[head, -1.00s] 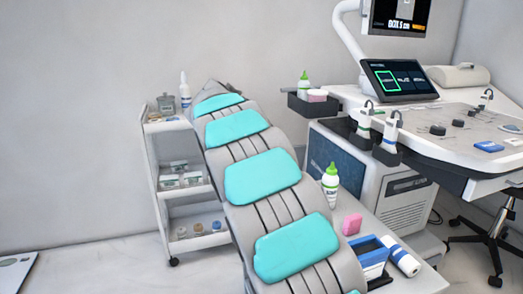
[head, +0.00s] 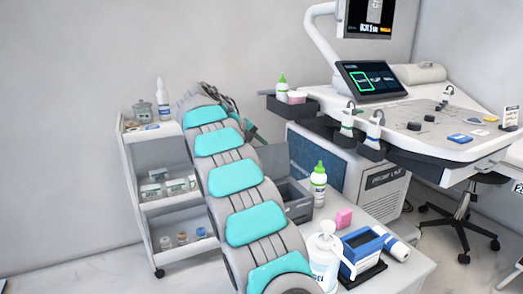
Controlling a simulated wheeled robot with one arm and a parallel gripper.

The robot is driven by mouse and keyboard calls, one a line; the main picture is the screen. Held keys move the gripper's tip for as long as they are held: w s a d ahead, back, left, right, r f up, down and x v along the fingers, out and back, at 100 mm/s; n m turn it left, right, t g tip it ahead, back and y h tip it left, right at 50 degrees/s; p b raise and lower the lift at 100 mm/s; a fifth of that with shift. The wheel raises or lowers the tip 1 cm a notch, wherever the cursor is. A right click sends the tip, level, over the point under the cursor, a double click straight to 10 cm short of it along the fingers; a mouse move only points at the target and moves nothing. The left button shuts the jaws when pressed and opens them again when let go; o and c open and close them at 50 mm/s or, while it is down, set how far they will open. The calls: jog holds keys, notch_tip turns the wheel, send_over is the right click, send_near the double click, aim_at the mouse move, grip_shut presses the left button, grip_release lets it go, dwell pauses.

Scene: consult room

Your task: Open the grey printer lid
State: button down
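I cannot identify the printer lid for certain. A grey box (head: 297,204), partly hidden by my arm, stands at the left end of the white counter, beside a green-capped bottle (head: 318,184). It could be the printer; whether a lid on it is open or shut is unclear. My segmented grey arm with teal pads runs from the bottom middle up to the left. Dark and teal parts at its far end, probably my gripper (head: 236,112), are small and mostly hidden behind the arm. The fingertips cannot be made out. They appear apart from the grey box.
A white shelf cart (head: 160,222) with jars and bottles stands at left. The counter (head: 400,268) holds a pump bottle (head: 322,258), a pink block (head: 343,218), a blue box (head: 365,245) and a white roll (head: 397,247). An ultrasound console (head: 450,140) and stool (head: 462,215) are at right.

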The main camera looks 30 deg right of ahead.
jog(key=shift+a+f, duration=0.1)
jog(key=shift+f, duration=0.25)
jog(key=c, duration=1)
grip_release()
jog(key=o, duration=0.4)
jog(key=shift+r, duration=0.15)
jog(key=shift+c, duration=0.2)
jog(key=shift+a+r, duration=0.3)
jog(key=shift+r, duration=0.15)
jog(key=v, duration=0.6)
jog(key=shift+a+r, duration=0.2)
jog(key=shift+a, duration=0.15)
jog(key=shift+r, duration=0.1)
